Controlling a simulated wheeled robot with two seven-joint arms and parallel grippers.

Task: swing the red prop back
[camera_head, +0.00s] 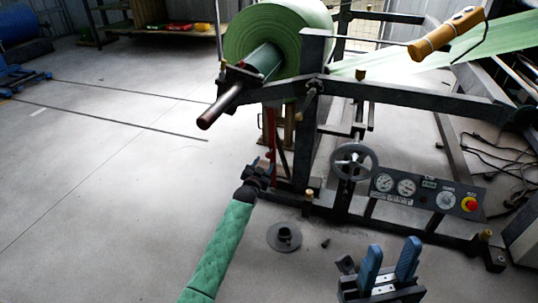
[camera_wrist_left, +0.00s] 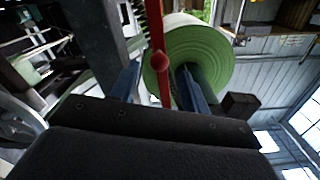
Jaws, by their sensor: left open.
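The red prop (camera_head: 270,140) stands roughly upright under the green roll, beside the machine frame's near leg. In the left wrist view the red prop (camera_wrist_left: 158,40) is a red rod with a round knob, seen between two blue fingers. My left gripper (camera_head: 264,167) is at the prop's lower part; its fingers (camera_wrist_left: 162,90) are apart, one on each side of the rod. I cannot tell whether either finger touches it. My right gripper (camera_head: 389,262) is at the bottom right, its two blue fingers apart with nothing between them.
The green roll (camera_head: 250,35) sits on a shaft (camera_head: 222,103) that sticks out toward the left. A handwheel (camera_head: 353,163) and a gauge panel (camera_head: 425,194) are right of my left gripper. A grey flanged disc (camera_head: 284,237) lies on the floor.

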